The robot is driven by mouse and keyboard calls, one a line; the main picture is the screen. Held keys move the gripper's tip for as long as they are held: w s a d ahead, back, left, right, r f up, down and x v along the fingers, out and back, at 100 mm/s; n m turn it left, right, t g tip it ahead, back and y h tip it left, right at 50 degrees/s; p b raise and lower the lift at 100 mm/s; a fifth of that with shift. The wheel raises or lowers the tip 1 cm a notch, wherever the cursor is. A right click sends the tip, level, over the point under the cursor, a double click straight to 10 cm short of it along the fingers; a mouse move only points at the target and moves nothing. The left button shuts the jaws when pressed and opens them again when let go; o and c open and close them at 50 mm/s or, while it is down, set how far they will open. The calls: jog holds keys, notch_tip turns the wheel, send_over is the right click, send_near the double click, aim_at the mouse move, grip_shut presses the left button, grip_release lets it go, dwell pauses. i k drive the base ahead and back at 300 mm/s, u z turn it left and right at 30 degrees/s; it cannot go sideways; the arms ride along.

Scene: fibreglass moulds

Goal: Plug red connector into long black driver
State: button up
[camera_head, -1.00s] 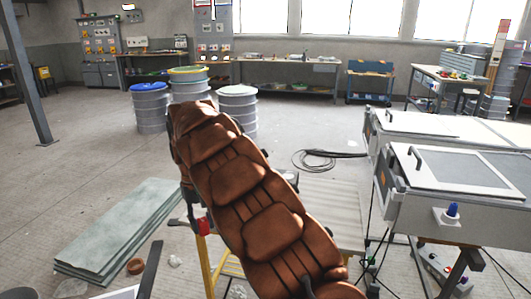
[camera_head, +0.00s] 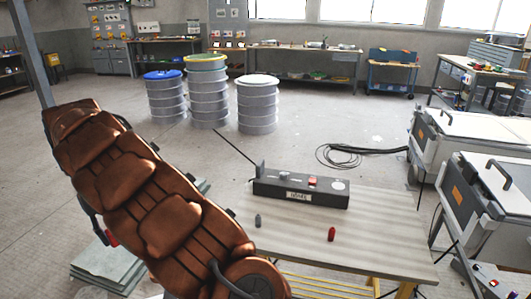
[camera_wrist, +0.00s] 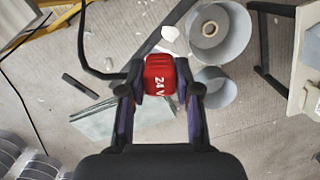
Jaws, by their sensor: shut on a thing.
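The red connector (camera_wrist: 160,75), marked "24 V", sits between the fingers of my gripper (camera_wrist: 161,88) in the wrist view. The gripper is shut on it, and a black cable runs off to the left. In the head view a bit of red (camera_head: 111,239) shows beside my brown padded arm at lower left; the fingers there are mostly hidden. The long black driver (camera_head: 290,196) lies along the far edge of the table, well to the right of my gripper and apart from it. It has a pale label in front and red, white and grey parts on top.
The wooden table (camera_head: 370,250) has yellow legs. A small grey piece (camera_head: 258,220) and a small red piece (camera_head: 331,234) stand on it. White-topped cabinets (camera_head: 499,200) stand at right. Greenish sheets (camera_head: 105,268) lie on the floor below my arm. Drums (camera_head: 208,92) stand behind.

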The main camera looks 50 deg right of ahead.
aim_at(327, 191)
jog(key=z, duration=0.45)
jog(key=i, duration=0.85)
jog(key=z, duration=1)
jog(key=i, duration=0.25)
jog(key=z, duration=0.15)
